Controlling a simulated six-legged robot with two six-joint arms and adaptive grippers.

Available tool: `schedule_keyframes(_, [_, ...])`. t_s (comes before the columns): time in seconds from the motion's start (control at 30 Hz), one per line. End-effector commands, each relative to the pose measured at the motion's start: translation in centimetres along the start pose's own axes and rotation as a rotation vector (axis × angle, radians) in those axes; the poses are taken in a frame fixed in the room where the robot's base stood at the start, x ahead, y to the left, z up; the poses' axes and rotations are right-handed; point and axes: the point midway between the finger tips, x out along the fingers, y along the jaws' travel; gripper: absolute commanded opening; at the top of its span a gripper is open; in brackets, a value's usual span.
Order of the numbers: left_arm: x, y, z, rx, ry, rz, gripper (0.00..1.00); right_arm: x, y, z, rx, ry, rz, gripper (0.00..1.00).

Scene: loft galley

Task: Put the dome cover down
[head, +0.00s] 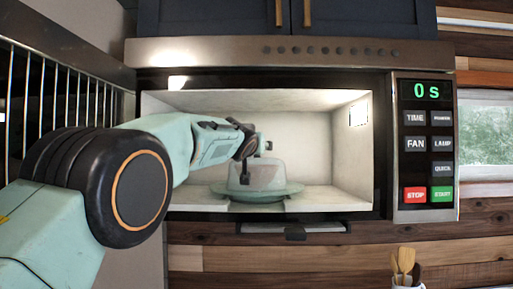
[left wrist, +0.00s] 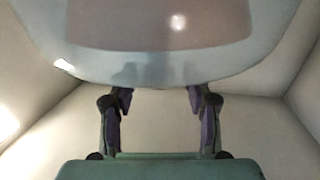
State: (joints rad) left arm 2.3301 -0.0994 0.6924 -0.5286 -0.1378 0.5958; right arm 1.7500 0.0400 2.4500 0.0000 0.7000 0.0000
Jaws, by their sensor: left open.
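The dome cover (head: 262,175) is a clear, greyish dome. It stands upright on a blue-green plate (head: 290,189) inside the lit, open microwave. Something pinkish-brown shows through it. The dome (left wrist: 160,65) fills the top of that view, beyond the fingertips. The dome's handle cannot be made out clearly behind the gripper. My right gripper is not in view.
A metal rack (head: 60,95) stands on the left. A utensil holder (head: 407,284) with wooden tools stands at the bottom right.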

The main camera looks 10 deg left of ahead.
Motion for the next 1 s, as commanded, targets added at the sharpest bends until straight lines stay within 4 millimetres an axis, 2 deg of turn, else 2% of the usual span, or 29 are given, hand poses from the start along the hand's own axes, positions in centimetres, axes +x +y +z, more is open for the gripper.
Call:
schedule_keyframes(0.17, [0.0, 0.0, -0.3, 0.0, 0.0, 0.0, 0.5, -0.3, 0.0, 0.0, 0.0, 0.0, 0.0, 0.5])
schedule_keyframes(0.37, [-0.1, 0.0, -1.6, -0.001, 0.0, 0.0, 0.5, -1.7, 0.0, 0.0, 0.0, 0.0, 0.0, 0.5])
schedule_keyframes(0.4, [-0.5, 0.0, -1.4, -0.001, 0.003, 0.0, 0.5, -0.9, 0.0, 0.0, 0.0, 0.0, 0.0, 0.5])
schedule_keyframes(0.67, [-2.8, 0.0, -0.8, 0.001, 0.001, 0.0, 0.5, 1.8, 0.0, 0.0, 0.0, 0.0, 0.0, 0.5])
schedule_keyframes(1.0, [-7.5, 0.0, -0.9, 0.0, 0.002, 0.0, 0.5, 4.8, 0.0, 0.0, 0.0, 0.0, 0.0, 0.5])
